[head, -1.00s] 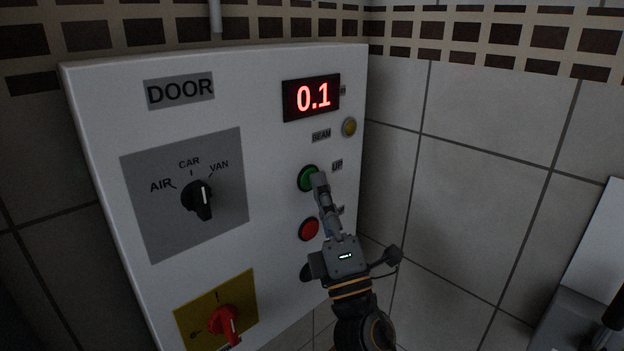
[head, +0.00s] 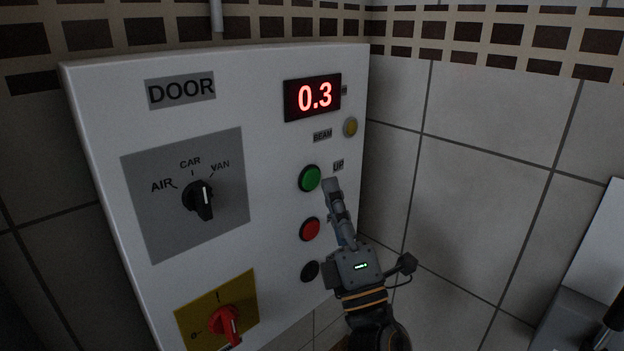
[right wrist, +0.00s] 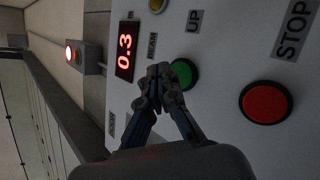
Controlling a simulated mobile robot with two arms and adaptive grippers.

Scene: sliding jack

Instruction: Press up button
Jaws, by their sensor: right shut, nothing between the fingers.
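The green button (head: 309,178), beside the UP label (head: 338,166), is on the white DOOR control panel (head: 120,110). My right gripper (head: 331,184) is shut and empty. In the head view its tips are just right of the green button, with a small gap in the picture. The right wrist view shows the closed fingertips (right wrist: 159,71) next to the green button (right wrist: 183,74), partly overlapping its edge; I cannot tell whether they touch it. The red display (head: 312,97) reads 0.3. My left gripper is not in view.
A red button (head: 309,229) and a dark button (head: 310,271) lie below the green one. A yellow lamp (head: 350,127) is above right. A black selector knob (head: 199,199) and a red switch (head: 225,321) are at the left. The tiled wall stands close on the right.

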